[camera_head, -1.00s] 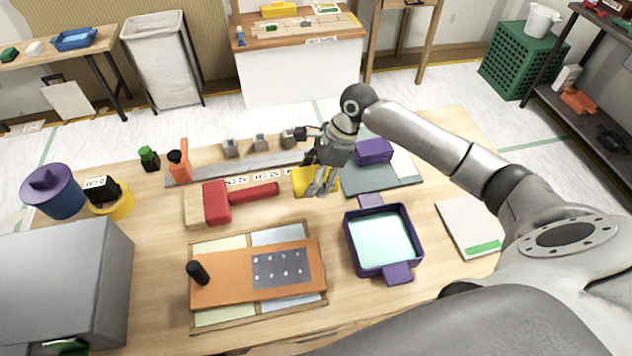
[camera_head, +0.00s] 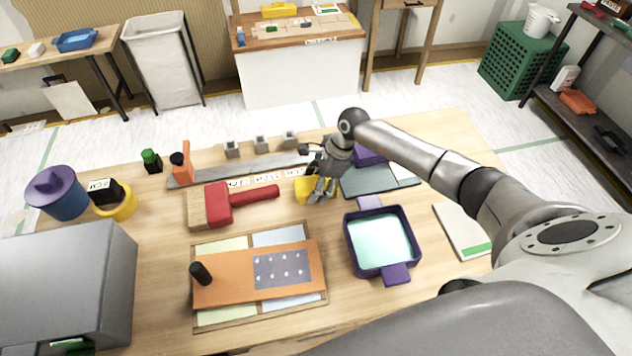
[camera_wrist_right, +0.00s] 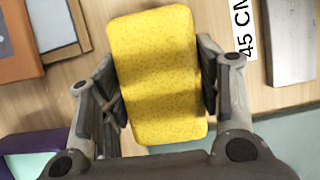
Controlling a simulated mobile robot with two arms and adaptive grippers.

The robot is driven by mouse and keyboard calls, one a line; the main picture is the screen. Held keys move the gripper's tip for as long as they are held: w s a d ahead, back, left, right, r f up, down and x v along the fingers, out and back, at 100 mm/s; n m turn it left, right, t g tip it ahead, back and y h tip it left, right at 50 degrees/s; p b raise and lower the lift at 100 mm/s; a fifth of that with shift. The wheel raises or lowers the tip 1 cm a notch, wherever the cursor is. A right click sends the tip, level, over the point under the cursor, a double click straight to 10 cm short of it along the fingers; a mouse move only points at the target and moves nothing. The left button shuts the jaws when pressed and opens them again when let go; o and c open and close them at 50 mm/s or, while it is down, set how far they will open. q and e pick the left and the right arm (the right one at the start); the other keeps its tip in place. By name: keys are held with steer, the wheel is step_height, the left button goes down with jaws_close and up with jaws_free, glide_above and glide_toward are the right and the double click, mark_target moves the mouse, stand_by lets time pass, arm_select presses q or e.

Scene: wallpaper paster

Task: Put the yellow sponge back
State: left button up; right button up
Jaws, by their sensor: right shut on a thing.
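The yellow sponge (camera_head: 306,188) is at the middle of the workbench, just right of the red mallet handle. My right gripper (camera_head: 320,190) is over it and covers part of it. In the right wrist view the sponge (camera_wrist_right: 155,75) lies between the two fingers of the right gripper (camera_wrist_right: 160,85), which is shut on its sides. I cannot tell whether the sponge touches the bench or is slightly raised. My left gripper is not in view.
A red mallet (camera_head: 218,204) lies to the left. A purple-rimmed tray (camera_head: 348,243) is to the front right. A grey-green mat (camera_head: 375,183) with a purple block (camera_head: 369,158) is behind right. A metal ruler strip (camera_head: 225,173) runs behind the mallet.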

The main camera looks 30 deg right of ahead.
steer(key=shift+f, duration=0.4)
steer(key=o, duration=1.1)
steer(key=shift+c, duration=0.2)
steer(key=shift+f+b, duration=0.1)
steer(key=shift+b, duration=0.4)
steer(key=v, duration=0.3)
steer(key=b+v, duration=0.1)
steer(key=v, duration=0.7)
steer(key=shift+s+d, duration=0.1)
steer(key=shift+d, duration=0.3)
